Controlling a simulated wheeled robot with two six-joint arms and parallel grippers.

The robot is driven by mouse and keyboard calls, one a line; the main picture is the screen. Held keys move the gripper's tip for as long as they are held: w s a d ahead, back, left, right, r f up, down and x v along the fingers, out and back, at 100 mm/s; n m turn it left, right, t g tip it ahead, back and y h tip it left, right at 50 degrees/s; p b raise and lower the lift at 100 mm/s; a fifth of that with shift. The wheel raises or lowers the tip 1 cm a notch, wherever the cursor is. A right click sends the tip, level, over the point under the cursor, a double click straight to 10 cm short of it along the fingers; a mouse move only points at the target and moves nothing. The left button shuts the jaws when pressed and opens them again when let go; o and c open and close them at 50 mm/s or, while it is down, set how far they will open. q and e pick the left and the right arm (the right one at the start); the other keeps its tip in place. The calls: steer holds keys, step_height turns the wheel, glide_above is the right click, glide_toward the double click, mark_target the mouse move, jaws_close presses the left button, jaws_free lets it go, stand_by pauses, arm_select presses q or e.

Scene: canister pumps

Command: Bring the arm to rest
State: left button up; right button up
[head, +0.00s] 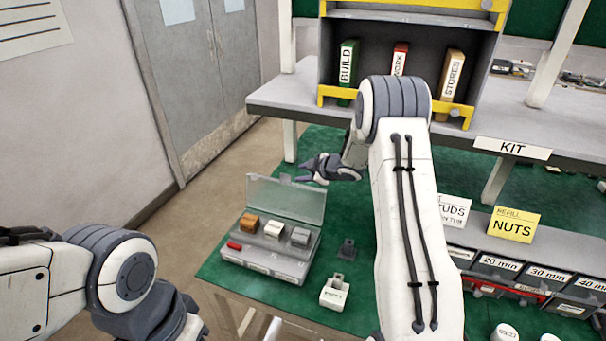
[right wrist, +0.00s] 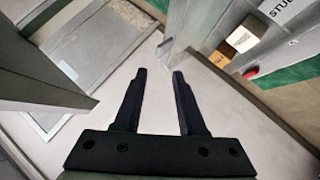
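My right arm (head: 408,230) reaches up the middle of the head view. Its gripper (head: 303,170) is above the far end of the open case, pointing left. In the right wrist view its two dark fingers (right wrist: 160,72) stand apart with nothing between them. My left arm (head: 95,270) is at the lower left of the head view, and its fingers do not show there. The grey case (head: 262,271) has its clear lid (head: 285,197) raised. A brown block (head: 248,223), a white block (head: 274,229), a grey block (head: 300,236) and a red piece (head: 233,245) are in it.
A small dark part (head: 347,249) and a white labelled holder (head: 334,292) stand on the green mat (head: 345,208). A shelf with binders (head: 347,63) stands behind. Labelled bins (head: 497,265) are at the right. The floor (head: 215,200) left of the bench is clear.

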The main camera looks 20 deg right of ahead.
steer(key=s+a+r+m+g+h+b, duration=0.1)
steer(key=s+a+r, duration=0.15)
steer(key=a, duration=0.25)
steer(key=s+a+r+m+h, duration=0.1)
steer(key=a+r, duration=0.2)
steer(key=a, duration=0.3)
steer(key=s+a+r+m+g+b, duration=0.1)
steer(key=s+a+r+m+g, duration=0.1)
steer(key=s+a, duration=0.65)
steer(key=s+a+g, duration=0.2)
steer(key=s+g, duration=0.1)
steer(key=s, duration=1.4)
steer(key=s+a+f+m+g+b, duration=0.1)
steer(key=s+a+g, duration=0.2)
steer(key=s, duration=1.3)
steer(key=shift+s+a+f+g, duration=0.3)
steer(key=shift+s+a+g, duration=0.05)
steer(key=shift+g, duration=0.45)
steer(key=shift+d, duration=0.1)
